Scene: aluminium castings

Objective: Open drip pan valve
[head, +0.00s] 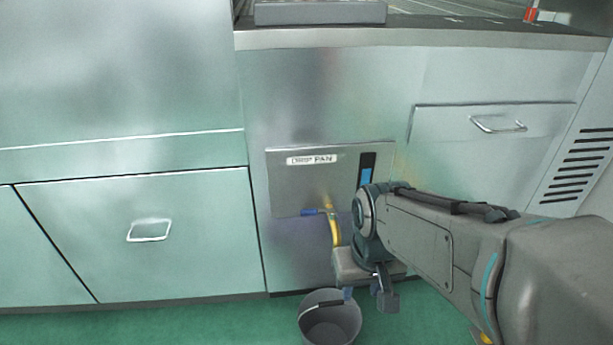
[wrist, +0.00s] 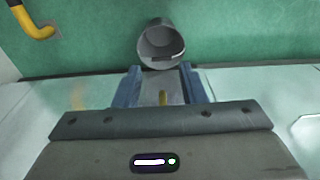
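The drip pan panel (head: 285,185) is a metal plate labelled "DRIP PAN" on the cabinet front. A curved yellow pipe (head: 335,232) comes out of its lower edge, and a blue valve handle (head: 312,211) points left from the pipe's top. The pipe's lower end is partly hidden by my gripper. My gripper (head: 367,296) points down, just right of and below the pipe, touching nothing that I can see. In the wrist view my gripper (wrist: 160,78) has its blue fingers apart with nothing held.
A grey bucket (head: 330,318) stands on the green floor below the pipe; it also shows beyond my fingers in the wrist view (wrist: 161,44). Drawers with handles (head: 149,230) (head: 498,124) flank the panel. A countertop (head: 430,38) runs above.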

